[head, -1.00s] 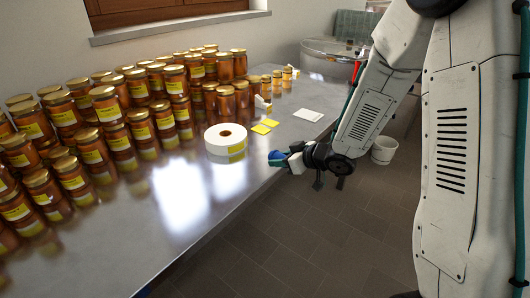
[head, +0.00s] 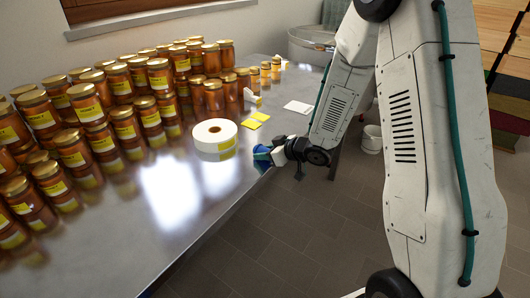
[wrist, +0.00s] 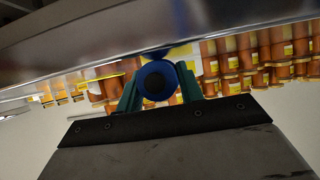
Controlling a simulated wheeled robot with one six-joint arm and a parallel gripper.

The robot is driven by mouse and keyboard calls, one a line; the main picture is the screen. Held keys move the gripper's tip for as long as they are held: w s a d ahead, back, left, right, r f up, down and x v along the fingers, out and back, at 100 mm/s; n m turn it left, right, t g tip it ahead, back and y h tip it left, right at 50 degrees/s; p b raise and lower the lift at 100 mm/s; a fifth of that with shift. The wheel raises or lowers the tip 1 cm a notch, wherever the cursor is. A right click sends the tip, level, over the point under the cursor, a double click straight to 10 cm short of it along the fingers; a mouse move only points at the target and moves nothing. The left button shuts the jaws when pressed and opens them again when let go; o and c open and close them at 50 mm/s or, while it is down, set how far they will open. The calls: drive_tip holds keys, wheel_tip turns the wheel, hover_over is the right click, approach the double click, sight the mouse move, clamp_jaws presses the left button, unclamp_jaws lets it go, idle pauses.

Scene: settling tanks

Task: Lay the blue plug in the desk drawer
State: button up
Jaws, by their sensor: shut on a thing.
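My gripper (head: 264,155) is at the front edge of the metal table, just right of the white label roll. It is shut on the blue plug (head: 262,153), which points left toward the table. In the wrist view the plug (wrist: 157,82) is a round blue piece with a dark centre, held between the two green fingers. A small part of the plug is hidden by the gripper in the head view. I cannot make out a desk drawer in either current view.
Many honey jars (head: 85,135) crowd the left of the metal table (head: 125,240). Stacked coloured boxes (head: 506,75) stand at the right. Floor is open below the arm; a white bucket (head: 372,138) stands there.

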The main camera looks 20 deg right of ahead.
drive_tip(key=o, duration=0.7)
drive_tip(key=shift+f, duration=0.15)
drive_tip(key=o, duration=0.4)
drive_tip(key=shift+d, duration=0.1)
